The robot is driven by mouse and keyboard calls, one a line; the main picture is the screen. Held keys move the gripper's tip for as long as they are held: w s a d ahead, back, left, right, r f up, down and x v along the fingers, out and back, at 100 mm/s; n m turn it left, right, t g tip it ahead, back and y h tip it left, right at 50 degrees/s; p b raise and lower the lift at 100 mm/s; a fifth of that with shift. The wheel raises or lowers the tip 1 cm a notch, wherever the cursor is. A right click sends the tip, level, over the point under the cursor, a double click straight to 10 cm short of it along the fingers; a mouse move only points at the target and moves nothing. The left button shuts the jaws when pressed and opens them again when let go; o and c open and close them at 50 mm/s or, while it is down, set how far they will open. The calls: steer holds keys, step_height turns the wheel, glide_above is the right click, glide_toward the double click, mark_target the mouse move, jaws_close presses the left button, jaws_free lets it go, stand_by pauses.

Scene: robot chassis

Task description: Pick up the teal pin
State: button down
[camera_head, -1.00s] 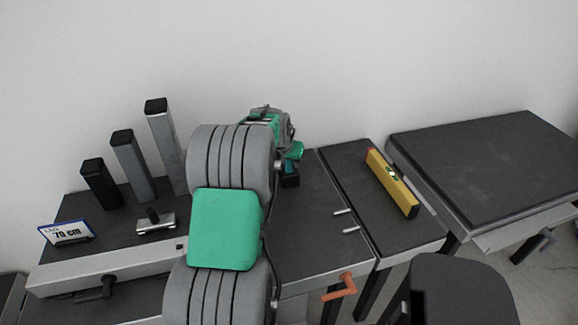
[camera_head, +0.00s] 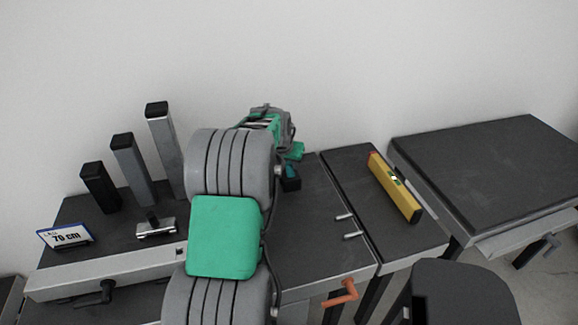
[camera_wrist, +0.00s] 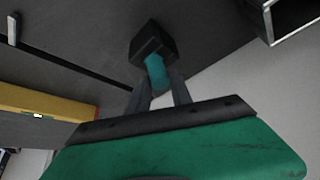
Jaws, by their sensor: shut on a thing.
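The teal pin (camera_wrist: 157,72) sits between the two fingers of my gripper (camera_wrist: 162,82) in the wrist view, and the gripper is shut on it. The pin's far end meets a black block (camera_wrist: 148,40), which lies against the dark table top in that view. In the head view only a bit of the teal pin (camera_head: 292,171) shows, just above the black block (camera_head: 291,184), to the right of my arm. My arm hides most of the gripper there. I cannot tell whether the block touches the table.
A yellow level (camera_head: 395,188) lies on the table to the right. Two metal pins (camera_head: 346,217) lie near the table's front. A white wall closes the back.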

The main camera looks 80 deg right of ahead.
steer(key=shift+h, duration=0.3)
steer(key=r, duration=0.6)
steer(key=s+r, duration=0.1)
steer(key=r, duration=0.2)
steer(key=shift+r, duration=0.2)
steer(key=shift+w+d, duration=0.1)
steer(key=shift+w, duration=0.25)
steer(key=c, duration=2)
jaws_free()
steer(key=shift+f, duration=0.1)
steer(key=o, duration=1.6)
steer(key=shift+c, duration=0.2)
